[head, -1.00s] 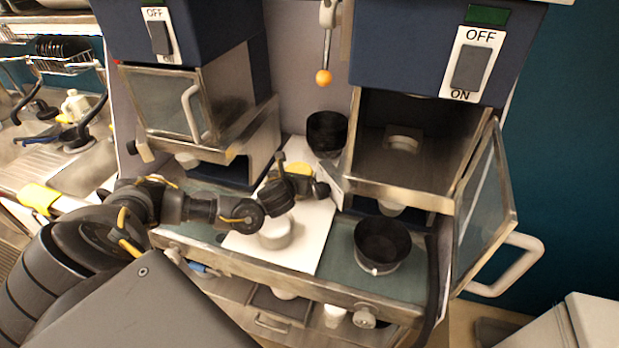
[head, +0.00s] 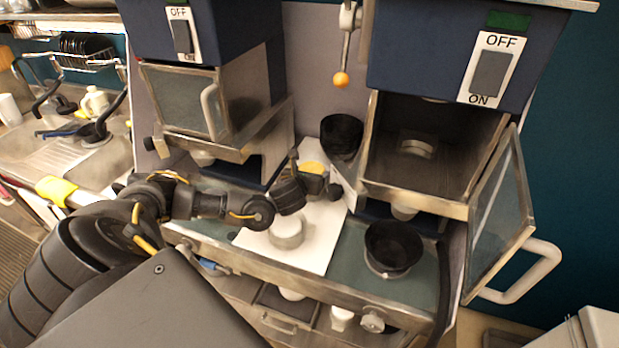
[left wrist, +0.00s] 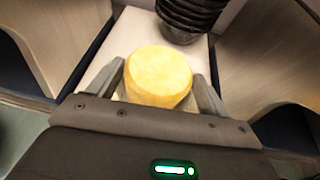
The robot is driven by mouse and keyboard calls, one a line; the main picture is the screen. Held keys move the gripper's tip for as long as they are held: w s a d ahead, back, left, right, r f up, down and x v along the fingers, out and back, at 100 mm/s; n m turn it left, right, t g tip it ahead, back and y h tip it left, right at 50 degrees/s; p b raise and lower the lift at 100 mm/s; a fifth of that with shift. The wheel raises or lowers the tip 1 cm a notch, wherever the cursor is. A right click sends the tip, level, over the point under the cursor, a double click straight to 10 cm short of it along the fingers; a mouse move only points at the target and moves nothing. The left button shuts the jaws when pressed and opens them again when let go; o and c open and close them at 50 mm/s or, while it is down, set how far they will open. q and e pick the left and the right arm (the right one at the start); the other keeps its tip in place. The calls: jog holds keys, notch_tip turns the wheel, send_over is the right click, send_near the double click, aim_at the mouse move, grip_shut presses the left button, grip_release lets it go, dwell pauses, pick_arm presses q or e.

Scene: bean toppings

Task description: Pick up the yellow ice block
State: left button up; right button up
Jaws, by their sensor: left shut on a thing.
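The yellow ice block (left wrist: 158,75) is a round yellow disc, seen from above between the fingers of my left gripper (left wrist: 165,88) in the left wrist view. The gripper is shut on it. In the head view the block (head: 313,166) shows partly behind the gripper (head: 318,186), over the white board (head: 318,238). I cannot tell whether the block touches what is under it. My right gripper is not in view.
A pale round block (head: 286,233) sits on the board in front. A black cup (head: 341,137) stands behind, and another (head: 391,248) at right. Two blue machines flank the board. The right machine's glass door (head: 503,205) hangs open.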

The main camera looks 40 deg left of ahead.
pick_arm(q)
notch_tip(320, 180, up, 9)
jog(key=shift+r+p, duration=0.15)
jog(key=shift+p, duration=0.15)
